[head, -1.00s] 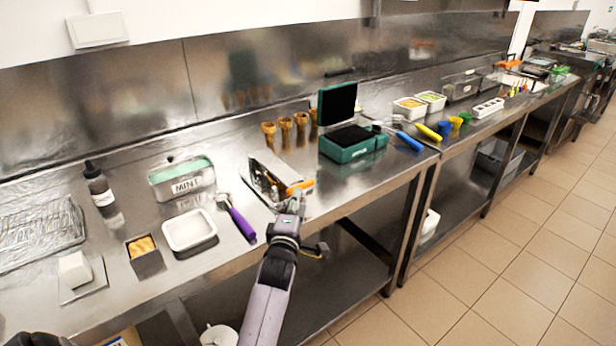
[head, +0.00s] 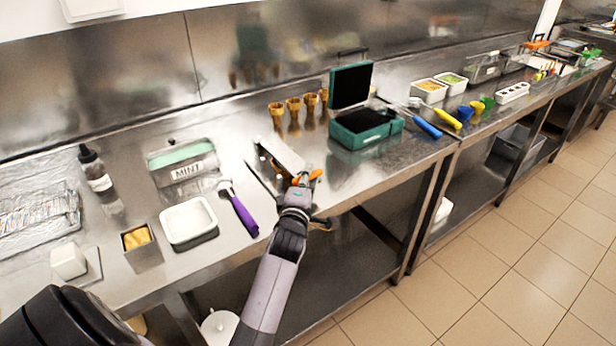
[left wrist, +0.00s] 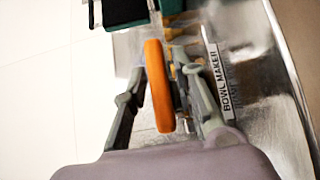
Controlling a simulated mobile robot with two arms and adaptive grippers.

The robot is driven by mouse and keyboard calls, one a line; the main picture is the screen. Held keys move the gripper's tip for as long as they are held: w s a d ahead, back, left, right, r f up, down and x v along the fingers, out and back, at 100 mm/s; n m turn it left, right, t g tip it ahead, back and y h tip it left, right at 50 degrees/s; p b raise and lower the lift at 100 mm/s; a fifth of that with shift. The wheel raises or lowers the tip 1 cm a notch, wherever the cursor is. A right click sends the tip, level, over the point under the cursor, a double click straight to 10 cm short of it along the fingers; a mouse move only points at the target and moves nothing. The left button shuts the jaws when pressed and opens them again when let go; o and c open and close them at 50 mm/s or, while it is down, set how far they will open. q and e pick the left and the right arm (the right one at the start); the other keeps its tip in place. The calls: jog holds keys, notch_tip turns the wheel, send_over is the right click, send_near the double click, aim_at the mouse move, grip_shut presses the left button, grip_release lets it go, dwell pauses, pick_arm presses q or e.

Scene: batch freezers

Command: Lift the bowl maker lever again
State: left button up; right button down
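The bowl maker (head: 283,153) is a silver press on the steel counter, and its orange lever handle (head: 316,174) points toward the front edge. My left gripper (head: 304,180) is at this handle and hides part of it. In the left wrist view the orange handle (left wrist: 158,90) lies between the two fingers, one on each side. The left finger is close to or against it; whether both fingers press on it is not clear. The BOWL MAKER label (left wrist: 224,85) shows to the right of the handle. My right gripper does not show.
A purple-handled scoop (head: 242,214) and a white tub (head: 188,220) lie left of the bowl maker. A green machine with an open lid (head: 352,86) stands to its right. Several cones (head: 293,104) stand behind. The floor (head: 510,245) at right is clear.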

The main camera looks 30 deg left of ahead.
pick_arm(q)
grip_shut()
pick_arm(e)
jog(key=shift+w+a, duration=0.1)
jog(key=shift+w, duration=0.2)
pick_arm(q)
jog(key=shift+r, duration=0.1)
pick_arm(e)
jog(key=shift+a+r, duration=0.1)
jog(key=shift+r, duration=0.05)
